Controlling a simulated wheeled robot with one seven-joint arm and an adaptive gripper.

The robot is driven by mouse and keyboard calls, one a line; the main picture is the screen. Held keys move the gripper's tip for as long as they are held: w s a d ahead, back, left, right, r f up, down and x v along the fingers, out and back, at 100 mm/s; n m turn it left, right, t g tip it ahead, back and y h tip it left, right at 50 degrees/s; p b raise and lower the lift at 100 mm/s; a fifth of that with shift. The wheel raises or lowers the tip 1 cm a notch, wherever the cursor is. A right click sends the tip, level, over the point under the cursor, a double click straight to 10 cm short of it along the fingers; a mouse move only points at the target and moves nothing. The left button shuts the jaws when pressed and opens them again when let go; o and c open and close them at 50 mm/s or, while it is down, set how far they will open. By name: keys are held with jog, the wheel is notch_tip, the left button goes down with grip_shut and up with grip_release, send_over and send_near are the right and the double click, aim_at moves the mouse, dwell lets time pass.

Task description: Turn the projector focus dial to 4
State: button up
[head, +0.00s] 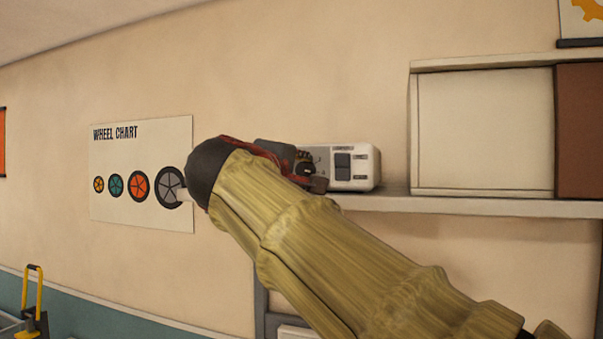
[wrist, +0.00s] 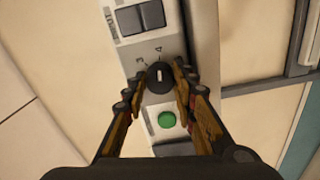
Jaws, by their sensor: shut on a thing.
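The projector (head: 355,180) is a white box with a grey face on the shelf against the wall. Its focus dial (wrist: 160,76) is a dark round knob with a pale pointer line, in the middle of the wrist view. My gripper (wrist: 161,88) is shut on the dial, one finger on each side. In the head view my gripper (head: 306,172) is at the projector's face, and my arm hides the projector's left part and most of the dial.
A green button (wrist: 167,120) and dark rocker switches (wrist: 140,18) sit on either side of the dial. A white cabinet (head: 483,130) stands right of the projector on the shelf (head: 480,206). A wheel chart (head: 140,150) hangs on the wall at left.

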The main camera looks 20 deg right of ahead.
jog(key=shift+f, duration=0.15)
jog(key=o, duration=1.2)
jog(key=shift+c, duration=0.2)
jog(key=v, duration=1.2)
